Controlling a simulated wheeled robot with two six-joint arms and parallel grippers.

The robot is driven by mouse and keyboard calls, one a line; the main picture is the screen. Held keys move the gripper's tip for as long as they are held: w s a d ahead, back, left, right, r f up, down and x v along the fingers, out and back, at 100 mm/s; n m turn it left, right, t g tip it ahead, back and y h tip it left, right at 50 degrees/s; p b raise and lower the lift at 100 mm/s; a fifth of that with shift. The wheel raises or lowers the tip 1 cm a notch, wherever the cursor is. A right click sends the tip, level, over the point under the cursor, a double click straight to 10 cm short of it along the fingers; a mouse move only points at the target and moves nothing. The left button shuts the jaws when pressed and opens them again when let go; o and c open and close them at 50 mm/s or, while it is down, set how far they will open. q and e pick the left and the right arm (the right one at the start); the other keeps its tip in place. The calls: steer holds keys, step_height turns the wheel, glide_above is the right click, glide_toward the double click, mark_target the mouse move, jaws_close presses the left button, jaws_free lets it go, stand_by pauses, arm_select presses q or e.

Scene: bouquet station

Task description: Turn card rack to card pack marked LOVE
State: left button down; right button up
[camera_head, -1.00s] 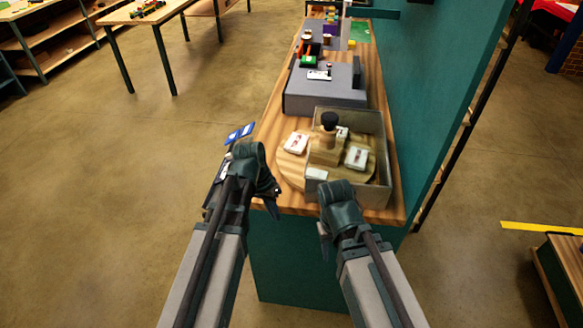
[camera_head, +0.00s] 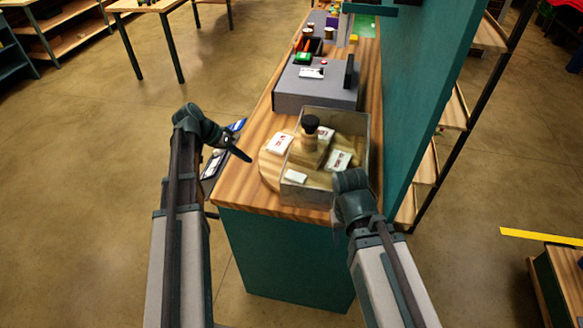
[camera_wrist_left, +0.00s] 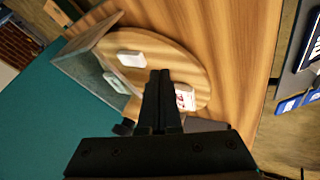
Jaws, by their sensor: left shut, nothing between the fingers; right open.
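The card rack is a round wooden turntable (camera_head: 270,165) with a wooden centre block and a black knob (camera_head: 310,123) on top. White card packs lie around it: one at the left (camera_head: 279,143), one at the right (camera_head: 339,161), one at the front (camera_head: 295,176) and one behind the block. Red marks show on some packs, but their words are too small to read. My left gripper (camera_head: 248,158) is shut and empty, left of the rack's edge. In the left wrist view its fingers (camera_wrist_left: 160,75) overlap the turntable (camera_wrist_left: 185,55). My right gripper (camera_head: 337,234) is open at the counter's front.
A clear-walled box (camera_head: 362,150) surrounds the right part of the turntable. A grey raised platform (camera_head: 315,92) stands behind it. A teal wall (camera_head: 425,100) runs along the right. Blue items (camera_head: 238,125) sit at the left edge. Bare counter (camera_head: 262,130) lies left of the rack.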

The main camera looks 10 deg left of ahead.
arm_select(q)
steer(key=b, duration=0.8)
glide_toward(276, 179)
steer(key=w+f, duration=0.2)
steer(key=f, duration=0.1)
steer(key=w+d+f, duration=0.1)
steer(key=shift+w+d+f, duration=0.1)
steer(key=shift+f, duration=0.3)
steer(key=d, duration=0.3)
steer(key=shift+s+r, duration=0.15)
steer(key=shift+s, duration=0.25)
steer(key=shift+d, duration=0.55)
arm_select(e)
step_height(276, 179, down, 8)
steer(key=shift+w+d, duration=0.15)
steer(key=shift+d, duration=0.25)
arm_select(q)
steer(key=shift+s, duration=0.1)
steer(key=shift+s+d, duration=0.6)
steer(key=shift+d, duration=0.35)
